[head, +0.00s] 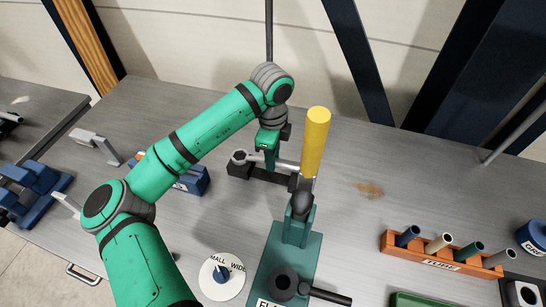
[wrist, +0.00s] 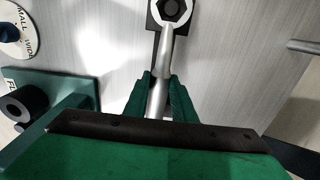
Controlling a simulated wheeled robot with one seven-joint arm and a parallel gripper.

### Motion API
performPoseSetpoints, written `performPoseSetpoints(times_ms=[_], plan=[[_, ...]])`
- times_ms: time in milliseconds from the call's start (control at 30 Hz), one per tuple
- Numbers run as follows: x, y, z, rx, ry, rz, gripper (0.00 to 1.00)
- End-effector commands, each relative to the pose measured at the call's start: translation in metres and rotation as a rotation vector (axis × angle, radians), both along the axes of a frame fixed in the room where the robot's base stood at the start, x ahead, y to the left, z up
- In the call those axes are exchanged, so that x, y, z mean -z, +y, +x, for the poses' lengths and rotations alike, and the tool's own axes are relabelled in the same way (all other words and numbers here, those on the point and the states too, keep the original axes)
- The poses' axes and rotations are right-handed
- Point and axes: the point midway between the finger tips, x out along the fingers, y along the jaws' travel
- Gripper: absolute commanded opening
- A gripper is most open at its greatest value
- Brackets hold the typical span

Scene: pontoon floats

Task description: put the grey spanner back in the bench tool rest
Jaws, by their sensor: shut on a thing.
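The grey spanner (head: 285,164) is held by its shaft in my gripper (head: 270,157). In the wrist view the shaft of the spanner (wrist: 164,55) runs up from between the green fingers of my gripper (wrist: 158,98), which are shut on it. Its ring end is at the top of that view, over a dark block. In the head view this is the black rest (head: 262,174), a low bar under the spanner, probably the bench tool rest. I cannot tell whether the spanner touches it. The spanner's near end is hidden in the wrist view.
A yellow upright handle (head: 315,140) on a teal fixture (head: 282,262) stands close right of my gripper. A round white dial (head: 222,278) lies in front. An orange rack (head: 440,256) with several pegs is at right.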

Motion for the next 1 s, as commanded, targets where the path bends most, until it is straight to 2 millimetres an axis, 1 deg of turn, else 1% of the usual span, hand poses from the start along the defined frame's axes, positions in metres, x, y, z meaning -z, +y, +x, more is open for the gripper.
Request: performPoseSetpoints(times_ms=[467, 1000], plan=[[0.0004, 0.0002, 0.0007, 0.0, 0.0, -0.001, 0.0], [0.0093, 0.0005, 0.001, 0.0, 0.0, 0.0, 0.0]])
